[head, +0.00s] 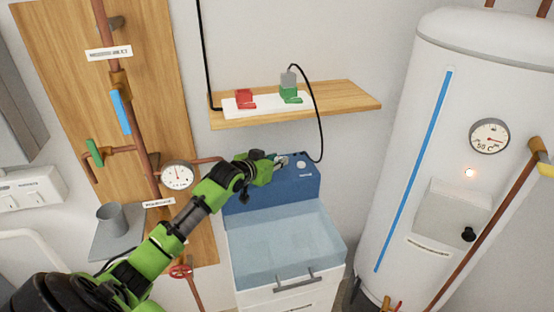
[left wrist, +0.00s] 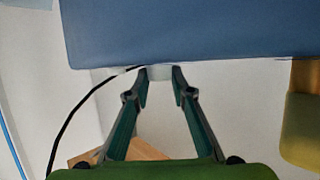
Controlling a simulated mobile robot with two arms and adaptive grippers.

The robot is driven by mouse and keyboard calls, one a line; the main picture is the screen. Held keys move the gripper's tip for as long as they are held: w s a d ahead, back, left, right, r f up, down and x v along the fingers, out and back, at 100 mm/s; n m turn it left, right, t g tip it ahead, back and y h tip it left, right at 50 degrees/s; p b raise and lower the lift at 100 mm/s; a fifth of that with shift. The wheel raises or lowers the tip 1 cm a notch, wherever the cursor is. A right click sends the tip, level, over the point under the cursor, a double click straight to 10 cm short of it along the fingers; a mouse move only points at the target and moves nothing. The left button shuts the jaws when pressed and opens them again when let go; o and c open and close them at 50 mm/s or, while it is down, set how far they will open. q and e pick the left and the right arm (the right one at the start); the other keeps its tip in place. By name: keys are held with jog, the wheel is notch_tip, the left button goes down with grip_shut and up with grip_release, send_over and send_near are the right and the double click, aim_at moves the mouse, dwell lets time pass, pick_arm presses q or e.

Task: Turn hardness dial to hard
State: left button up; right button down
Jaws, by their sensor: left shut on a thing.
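The softener unit stands below the shelf, with a blue control head (head: 255,208) on top. My left gripper (head: 281,161) reaches the upper face of this head. It is shut on a small pale knob, apparently the hardness dial (left wrist: 160,72), in the left wrist view. The fingers converge on it, at the edge of the blue housing (left wrist: 180,30). The gripper hides most of the dial in the head view, so I cannot read its setting. A pale round feature (head: 301,164) is on the panel just right of the gripper. My right gripper is not in view.
A black cable (head: 321,130) hangs beside the gripper. Copper pipes and a gauge (head: 177,175) are left. A white boiler (head: 425,130) is right.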

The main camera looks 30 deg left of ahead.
pick_arm(q)
jog(key=shift+f, duration=0.15)
jog(key=o, duration=1.1)
jog(key=v, duration=1.2)
